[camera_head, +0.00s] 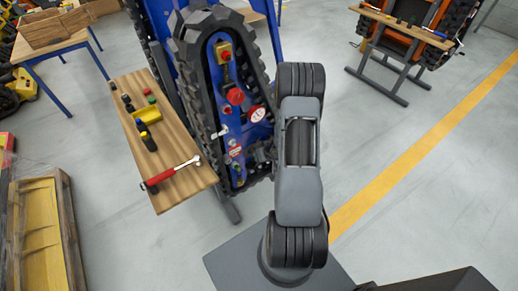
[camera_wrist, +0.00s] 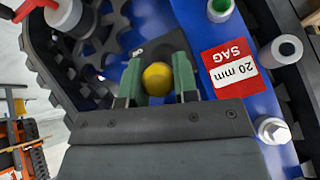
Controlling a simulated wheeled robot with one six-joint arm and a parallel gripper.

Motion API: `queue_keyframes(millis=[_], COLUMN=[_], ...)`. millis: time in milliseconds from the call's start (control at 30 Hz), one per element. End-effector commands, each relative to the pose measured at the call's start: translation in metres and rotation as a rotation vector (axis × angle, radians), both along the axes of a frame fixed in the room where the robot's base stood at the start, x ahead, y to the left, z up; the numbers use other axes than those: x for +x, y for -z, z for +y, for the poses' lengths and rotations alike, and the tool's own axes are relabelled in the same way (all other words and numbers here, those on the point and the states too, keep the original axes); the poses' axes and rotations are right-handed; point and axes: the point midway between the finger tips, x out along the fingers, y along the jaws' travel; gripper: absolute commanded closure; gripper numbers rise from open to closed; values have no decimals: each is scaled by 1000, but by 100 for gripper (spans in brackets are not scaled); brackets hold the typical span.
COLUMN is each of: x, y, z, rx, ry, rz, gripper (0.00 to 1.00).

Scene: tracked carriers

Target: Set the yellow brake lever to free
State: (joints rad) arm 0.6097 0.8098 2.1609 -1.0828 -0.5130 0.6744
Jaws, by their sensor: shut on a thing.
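The yellow brake lever shows as a round yellow knob (camera_wrist: 157,78) in the wrist view, in front of the blue carrier side plate. My gripper (camera_wrist: 158,84) has its two green fingers on either side of this knob and is shut on it. The lever's shaft and pivot are hidden behind the knob and fingers. A small dark plate with a faint mark lies just beyond the fingers; I cannot read it. In the head view the blue tracked carrier (camera_head: 222,105) stands upright in front of me, and my arm hides the knob.
A black rubber track (camera_head: 190,60) surrounds the plate. A wooden shelf (camera_head: 183,190) with a wrench (camera_head: 172,172) is at left. Open floor lies to the right.

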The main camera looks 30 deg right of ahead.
Motion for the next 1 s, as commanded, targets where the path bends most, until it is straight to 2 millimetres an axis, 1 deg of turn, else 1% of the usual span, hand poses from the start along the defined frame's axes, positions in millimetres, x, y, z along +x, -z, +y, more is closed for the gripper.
queue_keyframes(millis=[433,467,700,733,1000], x=[-4,-4,-5,-5,-5], y=[0,0,0,0,-2], z=[-3,-3,-4,-5,-5], rx=[3,3,2,2,1], ry=[4,5,9,9,8], rz=[6,5,6,6,5], gripper=[100,71,48,47,47])
